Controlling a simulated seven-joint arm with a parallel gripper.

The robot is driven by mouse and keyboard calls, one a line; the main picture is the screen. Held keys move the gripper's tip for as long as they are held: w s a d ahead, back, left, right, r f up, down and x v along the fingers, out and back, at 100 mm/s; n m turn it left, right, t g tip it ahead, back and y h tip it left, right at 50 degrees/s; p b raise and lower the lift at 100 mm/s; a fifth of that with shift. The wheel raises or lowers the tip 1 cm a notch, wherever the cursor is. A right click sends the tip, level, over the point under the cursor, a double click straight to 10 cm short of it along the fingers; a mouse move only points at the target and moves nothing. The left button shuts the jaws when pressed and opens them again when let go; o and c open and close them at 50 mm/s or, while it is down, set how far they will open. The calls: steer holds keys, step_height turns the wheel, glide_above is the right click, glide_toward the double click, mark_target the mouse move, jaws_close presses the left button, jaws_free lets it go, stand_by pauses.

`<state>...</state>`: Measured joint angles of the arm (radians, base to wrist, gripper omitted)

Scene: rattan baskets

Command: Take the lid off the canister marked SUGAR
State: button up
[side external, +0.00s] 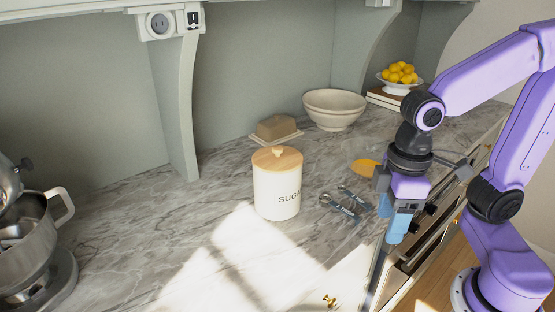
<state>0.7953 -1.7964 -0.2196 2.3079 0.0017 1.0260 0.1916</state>
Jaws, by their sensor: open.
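Metal measuring spoons (347,203) and an orange-brown flat object (365,168) lie between canister and gripper. A butter dish (277,128) and bowls (335,108) stand behind. A stand mixer (30,250) is at left. The sunlit counter front (235,262) is clear.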

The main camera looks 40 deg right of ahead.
steer(key=w+a+r+m, duration=0.4)
steer(key=w+r+m, duration=0.15)
steer(key=w, duration=0.35)
step_height(320, 180, up, 13)
steer(key=m, duration=2.2)
glide_above(278, 148)
steer(key=shift+n, duration=0.25)
step_height(278, 148, down, 12)
steer(key=shift+a+r, duration=0.15)
steer(key=shift+r, duration=0.1)
steer(key=shift+w+f, duration=0.1)
steer(key=shift+f, duration=2.6)
jaws_close()
